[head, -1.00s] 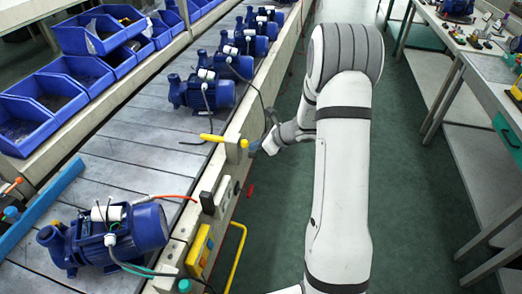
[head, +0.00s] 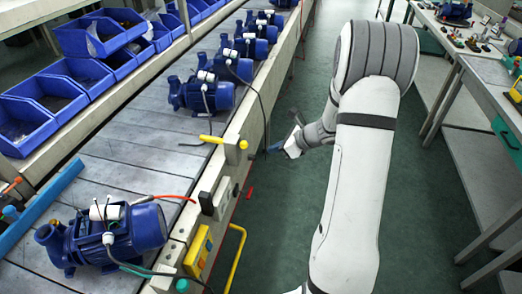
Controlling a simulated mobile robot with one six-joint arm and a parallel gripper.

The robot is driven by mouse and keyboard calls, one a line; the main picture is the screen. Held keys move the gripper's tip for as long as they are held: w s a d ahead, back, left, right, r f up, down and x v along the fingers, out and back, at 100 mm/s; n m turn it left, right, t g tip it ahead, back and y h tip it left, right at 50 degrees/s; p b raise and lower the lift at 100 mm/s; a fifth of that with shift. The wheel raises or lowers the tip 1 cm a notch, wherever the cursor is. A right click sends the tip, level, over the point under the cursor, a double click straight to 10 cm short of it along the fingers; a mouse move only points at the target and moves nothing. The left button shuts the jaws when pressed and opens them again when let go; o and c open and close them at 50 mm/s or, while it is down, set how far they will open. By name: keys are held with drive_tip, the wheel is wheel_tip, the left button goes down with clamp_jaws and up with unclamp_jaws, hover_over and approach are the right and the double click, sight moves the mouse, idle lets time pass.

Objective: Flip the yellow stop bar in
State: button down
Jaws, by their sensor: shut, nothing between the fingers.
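My gripper (head: 272,149) is to the right of the mount, out over the floor side of the rail and apart from the bar. It is small in view, shut and empty.
A blue pump (head: 135,228) with cables stands on the near conveyor (head: 150,130); several more pumps (head: 205,94) stand farther back. A yellow control box (head: 197,250) and a yellow rail handle (head: 237,255) are on the near rail.

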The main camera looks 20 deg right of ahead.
drive_tip(key=v, duration=0.5)
drive_tip(key=shift+s+d+r, duration=0.15)
drive_tip(key=shift+s, duration=0.05)
drive_tip(key=s+a+r+n+g+h+p, duration=0.15)
drive_tip(key=s+a+r+n+g, duration=0.25)
drive_tip(key=s+a+r+n, duration=0.6)
drive_tip(key=s+a+r+n+h, duration=0.2)
drive_tip(key=s+n+h, duration=0.4)
drive_tip(key=s+n, duration=0.8)
drive_tip(key=shift+r+n+p, duration=0.3)
drive_tip(key=shift+r+n, duration=0.25)
drive_tip(key=shift+n, duration=0.65)
